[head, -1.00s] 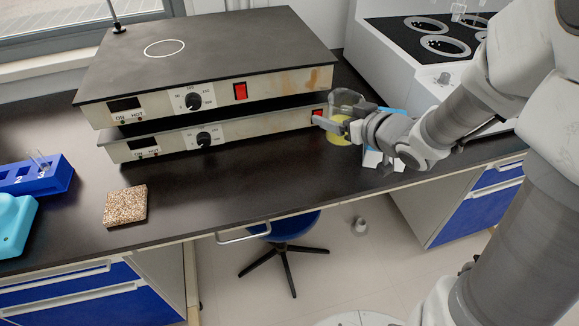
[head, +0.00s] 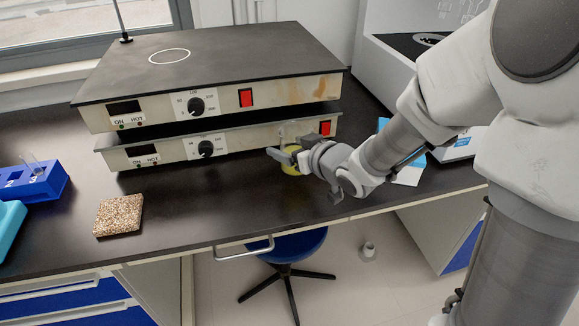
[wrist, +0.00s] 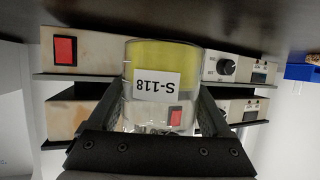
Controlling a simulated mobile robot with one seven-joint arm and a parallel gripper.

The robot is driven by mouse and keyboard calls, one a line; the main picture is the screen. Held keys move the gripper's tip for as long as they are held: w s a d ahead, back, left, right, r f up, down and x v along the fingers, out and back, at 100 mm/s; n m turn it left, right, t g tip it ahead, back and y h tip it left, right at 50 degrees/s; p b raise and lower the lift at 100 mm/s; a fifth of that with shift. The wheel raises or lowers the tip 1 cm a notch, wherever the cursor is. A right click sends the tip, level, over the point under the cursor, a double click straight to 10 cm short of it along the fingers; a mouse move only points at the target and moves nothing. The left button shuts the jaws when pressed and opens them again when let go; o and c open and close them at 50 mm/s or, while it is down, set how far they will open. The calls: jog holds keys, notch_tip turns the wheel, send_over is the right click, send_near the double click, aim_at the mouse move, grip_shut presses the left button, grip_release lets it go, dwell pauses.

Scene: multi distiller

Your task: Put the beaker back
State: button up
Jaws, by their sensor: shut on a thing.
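The beaker (wrist: 160,65) is clear glass with yellow liquid and a white label reading S-118. In the wrist view it sits between the two fingers of my gripper (wrist: 158,110), which is shut on it. That view is upside down. In the head view my gripper (head: 283,156) holds the beaker (head: 290,167) over the black bench, in front of the lower hot plate's right part. My gripper hides part of the beaker. I cannot tell whether its base touches the bench.
Two stacked hot plates (head: 215,65) stand at the back. A cork pad (head: 119,214) lies on the bench at left, near a blue tube rack (head: 33,183). The bench between pad and gripper is clear. A white appliance (head: 391,66) is at right.

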jog(key=shift+f+b, duration=1.05)
jog(key=shift+f, duration=0.95)
jog(key=shift+f, duration=0.25)
jog(key=o, duration=1.4)
jog(key=shift+r, duration=0.1)
